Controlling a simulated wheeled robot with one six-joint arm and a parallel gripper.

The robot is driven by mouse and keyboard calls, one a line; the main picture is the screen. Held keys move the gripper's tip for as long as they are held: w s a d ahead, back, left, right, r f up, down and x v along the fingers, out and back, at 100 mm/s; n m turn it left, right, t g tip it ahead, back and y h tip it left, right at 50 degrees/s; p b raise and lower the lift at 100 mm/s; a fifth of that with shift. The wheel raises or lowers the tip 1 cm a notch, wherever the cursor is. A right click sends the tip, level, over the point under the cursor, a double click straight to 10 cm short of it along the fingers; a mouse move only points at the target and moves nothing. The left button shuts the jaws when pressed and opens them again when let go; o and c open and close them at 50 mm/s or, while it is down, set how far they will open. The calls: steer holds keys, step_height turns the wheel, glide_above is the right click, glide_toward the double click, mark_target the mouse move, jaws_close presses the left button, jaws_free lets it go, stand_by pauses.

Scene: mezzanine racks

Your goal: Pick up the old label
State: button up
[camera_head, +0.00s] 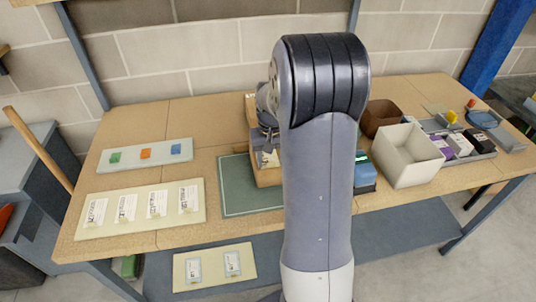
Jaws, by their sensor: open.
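My gripper (268,142) is small and dark in the head view, partly hidden behind my own arm. It is open and points down at a brown box (267,177) on the table. A pale patch (268,159), possibly a label, shows on the box just below the fingers; I cannot tell whether they touch it. Several white printed labels (157,204) lie in a row on a cream board (143,222) at the table's left front. Two more labels (232,263) lie on a lower cream board (214,279). I cannot tell which label is the old one.
A green mat (240,193) lies beside the box. A pale board (129,155) with green, orange and blue pieces is at the back left. A white bin (405,160), brown bin (378,119) and grey tray (478,150) crowd the right. My arm hides the table's middle.

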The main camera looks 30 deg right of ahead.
steer(key=shift+f, duration=0.4)
steer(key=shift+c, duration=0.2)
steer(key=c, duration=0.8)
steer(key=shift+c, duration=0.2)
step_height(320, 180, up, 13)
steer(key=p, duration=0.1)
